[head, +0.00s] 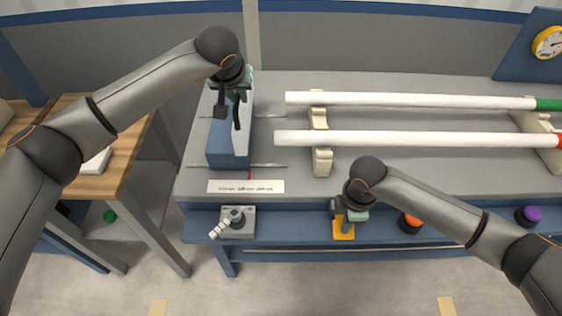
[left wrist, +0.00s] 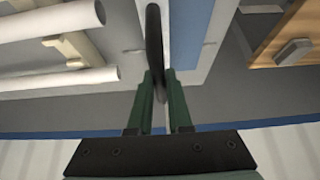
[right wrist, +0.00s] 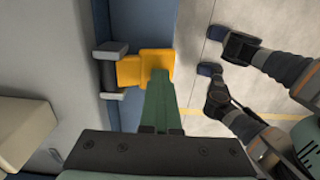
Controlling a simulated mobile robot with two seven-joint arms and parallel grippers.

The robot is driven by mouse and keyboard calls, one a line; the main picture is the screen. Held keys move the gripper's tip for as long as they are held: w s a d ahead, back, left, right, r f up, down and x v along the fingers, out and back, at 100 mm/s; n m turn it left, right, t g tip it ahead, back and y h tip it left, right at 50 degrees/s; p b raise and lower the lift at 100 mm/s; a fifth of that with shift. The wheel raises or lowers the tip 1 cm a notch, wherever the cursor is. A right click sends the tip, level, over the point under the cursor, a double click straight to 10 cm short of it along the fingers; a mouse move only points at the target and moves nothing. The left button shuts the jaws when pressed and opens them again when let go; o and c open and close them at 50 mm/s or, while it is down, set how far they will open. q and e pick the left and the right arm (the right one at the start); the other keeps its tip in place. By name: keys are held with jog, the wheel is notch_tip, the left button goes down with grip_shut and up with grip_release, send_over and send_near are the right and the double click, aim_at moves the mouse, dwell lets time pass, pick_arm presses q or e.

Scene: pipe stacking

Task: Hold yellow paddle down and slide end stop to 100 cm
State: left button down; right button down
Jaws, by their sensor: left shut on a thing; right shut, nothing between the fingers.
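The end stop (head: 228,145) is a blue block with a pale face on the left of the grey bench, across thin rails. My left gripper (head: 234,92) is shut on its black handle (head: 237,113); the handle (left wrist: 154,35) also runs between the green fingers (left wrist: 158,85) in the left wrist view. The yellow paddle (head: 343,232) juts from the bench's blue front ledge. My right gripper (head: 355,212) is shut and empty over the paddle; in the right wrist view its fingertips (right wrist: 160,78) overlap the paddle (right wrist: 130,70). Whether they press it is unclear.
A white scale strip (head: 246,187) lies before the end stop; its figures are too small to read. Two white pipes (head: 400,139) rest on cream supports (head: 321,150) to the right. A lever unit (head: 237,221) and an orange button (head: 410,222) sit on the front ledge.

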jog(key=shift+s+d+f, duration=0.1)
jog(key=shift+s+f, duration=0.05)
jog(key=shift+f, duration=0.15)
pick_arm(q)
jog(key=shift+d+f, duration=0.1)
jog(key=shift+d, duration=1.85)
pick_arm(e)
jog(key=shift+r, duration=2.2)
pick_arm(q)
jog(key=c, duration=0.9)
grip_release()
jog(key=shift+w, duration=0.1)
pick_arm(e)
jog(key=shift+w, duration=0.25)
pick_arm(q)
jog(key=o, duration=0.3)
jog(key=shift+o, duration=0.2)
jog(key=v, duration=0.7)
pick_arm(e)
notch_tip(320, 180, up, 10)
